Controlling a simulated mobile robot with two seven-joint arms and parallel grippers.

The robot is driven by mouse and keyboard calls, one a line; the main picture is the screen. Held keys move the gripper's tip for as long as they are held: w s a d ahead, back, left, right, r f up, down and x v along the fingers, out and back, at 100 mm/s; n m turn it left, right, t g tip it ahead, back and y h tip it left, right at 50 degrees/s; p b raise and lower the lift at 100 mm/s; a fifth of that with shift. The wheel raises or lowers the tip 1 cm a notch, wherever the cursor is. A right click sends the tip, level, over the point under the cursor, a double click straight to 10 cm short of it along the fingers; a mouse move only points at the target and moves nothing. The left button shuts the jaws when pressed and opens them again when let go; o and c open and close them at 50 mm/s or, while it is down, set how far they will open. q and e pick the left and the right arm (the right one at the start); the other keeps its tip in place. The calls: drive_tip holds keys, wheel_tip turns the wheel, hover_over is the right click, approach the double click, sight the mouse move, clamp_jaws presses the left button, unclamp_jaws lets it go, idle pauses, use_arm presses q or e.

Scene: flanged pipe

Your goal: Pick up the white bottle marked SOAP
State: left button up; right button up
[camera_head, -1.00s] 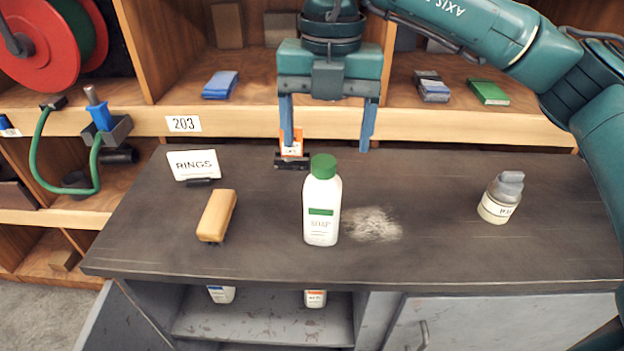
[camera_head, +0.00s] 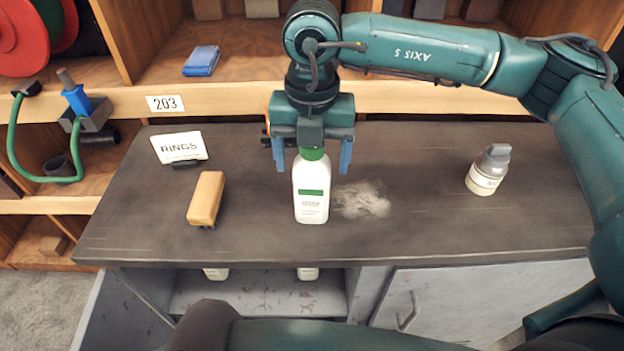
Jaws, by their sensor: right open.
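The white bottle marked SOAP (camera_head: 311,194) stands upright on the dark bench top (camera_head: 420,225). It has a green cap and a green band on its label; the cap's top is hidden by my right gripper. My right gripper (camera_head: 313,167) points down over the bottle, open, with one blue finger on each side of the cap and upper bottle. I cannot tell whether a finger touches it. My left gripper is not in view.
A tan brush-like block (camera_head: 206,198) and a RINGS sign (camera_head: 179,147) stand left of the bottle. A grey-capped jar (camera_head: 488,171) stands to the right. Pale powder (camera_head: 362,200) lies beside the bottle. A shelf (camera_head: 400,98) marked 203 runs behind the bench.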

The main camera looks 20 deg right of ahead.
drive_tip(key=shift+f, duration=1.15)
drive_tip(key=shift+r, duration=0.1)
drive_tip(key=c, duration=1.3)
